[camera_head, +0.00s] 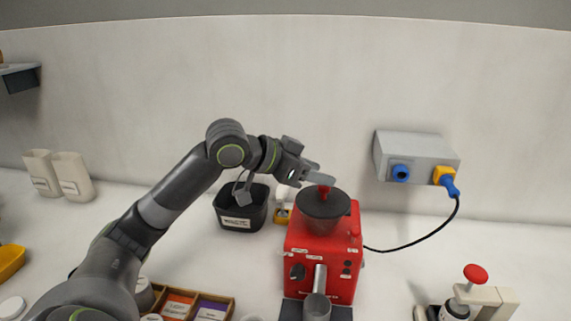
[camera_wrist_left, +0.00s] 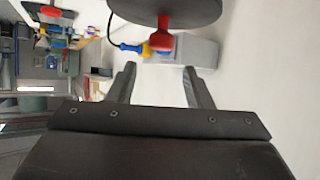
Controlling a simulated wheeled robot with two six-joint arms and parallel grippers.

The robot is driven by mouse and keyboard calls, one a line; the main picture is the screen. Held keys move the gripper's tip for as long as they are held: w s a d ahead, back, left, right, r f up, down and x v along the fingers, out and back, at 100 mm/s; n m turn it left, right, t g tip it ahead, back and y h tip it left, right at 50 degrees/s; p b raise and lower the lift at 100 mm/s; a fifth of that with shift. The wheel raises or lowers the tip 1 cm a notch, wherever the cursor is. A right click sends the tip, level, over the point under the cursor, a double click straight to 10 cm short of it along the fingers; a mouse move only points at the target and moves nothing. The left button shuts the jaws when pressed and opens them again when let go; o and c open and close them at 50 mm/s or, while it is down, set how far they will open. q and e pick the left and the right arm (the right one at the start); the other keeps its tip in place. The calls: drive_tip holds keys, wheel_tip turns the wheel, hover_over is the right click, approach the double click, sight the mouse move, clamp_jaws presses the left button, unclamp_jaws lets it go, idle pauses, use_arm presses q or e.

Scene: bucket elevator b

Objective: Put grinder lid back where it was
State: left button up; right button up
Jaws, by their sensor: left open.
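The red grinder (camera_head: 325,260) stands in the middle of the bench. Its dark round lid (camera_head: 313,205) lies on top of the hopper and looks level. The lid has a red knob (camera_head: 324,189). My left gripper (camera_head: 321,178) is open and empty, close to the knob. In the left wrist view the lid (camera_wrist_left: 170,8) shows at the top edge with its red knob (camera_wrist_left: 163,38) pointing down the picture. The knob is just past the tips of my open left gripper (camera_wrist_left: 160,70), apart from both fingers. My right gripper is not in view.
A black bin (camera_head: 240,209) stands left of the grinder. A wooden divided box (camera_head: 185,303) is at the front. A grey socket box (camera_head: 415,155) is on the wall, with a black cable running to the grinder. A red-knobbed tool (camera_head: 475,275) stands at right.

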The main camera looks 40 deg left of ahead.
use_arm(q)
drive_tip(key=b+v, duration=0.2)
drive_tip(key=v, duration=0.5)
drive_tip(key=shift+s, duration=0.25)
drive_tip(key=shift+a+r, duration=0.15)
idle(0.6)
